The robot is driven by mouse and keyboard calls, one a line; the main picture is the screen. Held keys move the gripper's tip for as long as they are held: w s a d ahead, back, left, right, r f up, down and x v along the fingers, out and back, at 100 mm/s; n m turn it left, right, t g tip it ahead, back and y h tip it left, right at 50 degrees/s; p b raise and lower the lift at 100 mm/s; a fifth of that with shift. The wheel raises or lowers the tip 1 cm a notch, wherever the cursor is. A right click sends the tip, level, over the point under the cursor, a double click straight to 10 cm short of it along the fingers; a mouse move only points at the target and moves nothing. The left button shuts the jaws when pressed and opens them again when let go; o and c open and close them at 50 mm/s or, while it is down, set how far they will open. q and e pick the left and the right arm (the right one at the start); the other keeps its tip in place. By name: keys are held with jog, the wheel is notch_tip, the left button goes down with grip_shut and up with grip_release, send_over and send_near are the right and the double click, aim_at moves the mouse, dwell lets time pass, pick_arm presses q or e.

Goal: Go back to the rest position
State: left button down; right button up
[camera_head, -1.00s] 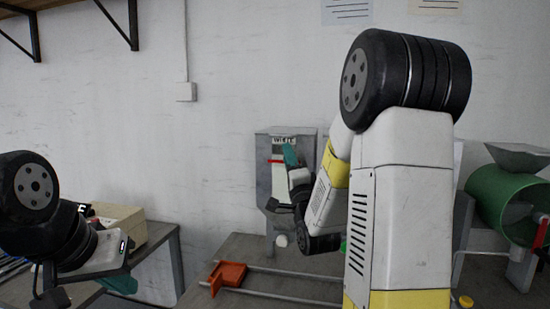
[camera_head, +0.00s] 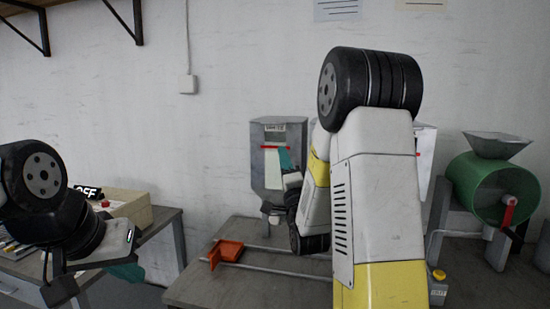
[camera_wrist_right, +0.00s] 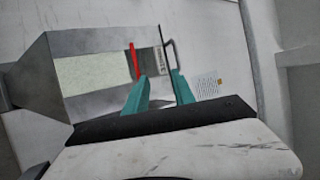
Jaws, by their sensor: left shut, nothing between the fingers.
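My left gripper (camera_head: 127,272) is at the lower left in the head view, with its teal fingers partly hidden by its own wrist. It is shut and empty, beside the left table. My right gripper (camera_head: 286,160) is raised in front of the grey wall dispenser (camera_head: 262,170). Its two teal fingers also show in the right wrist view (camera_wrist_right: 159,76), apart, with nothing seen between them. The dispenser, with its red strip and pale front panel, lies beyond the fingers there (camera_wrist_right: 90,45). I cannot tell whether they touch it.
An orange piece (camera_head: 226,252) sits by metal rails on the middle table (camera_head: 200,286). A green drum with a hopper (camera_head: 490,185) stands at the right. A beige box (camera_head: 130,208) is on the left table. A yellow button (camera_head: 438,274) is near my right arm.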

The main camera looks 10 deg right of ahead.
dwell(0.3)
jog(key=s+a+f+n+g, duration=0.1)
jog(key=s+f+n+g, duration=0.2)
jog(key=s, duration=0.6)
jog(key=s+a+f+n+g+y, duration=0.1)
jog(key=s+a+f+n+g, duration=0.1)
jog(key=s+n+g, duration=0.5)
jog(key=s+a+f+n+g, duration=0.1)
jog(key=s+f+n+g, duration=0.3)
jog(key=s, duration=0.9)
jog(key=n+g, duration=0.1)
jog(key=g, duration=0.2)
jog(key=shift+a+f+n+g+y, duration=0.3)
jog(key=shift+n+y, duration=0.1)
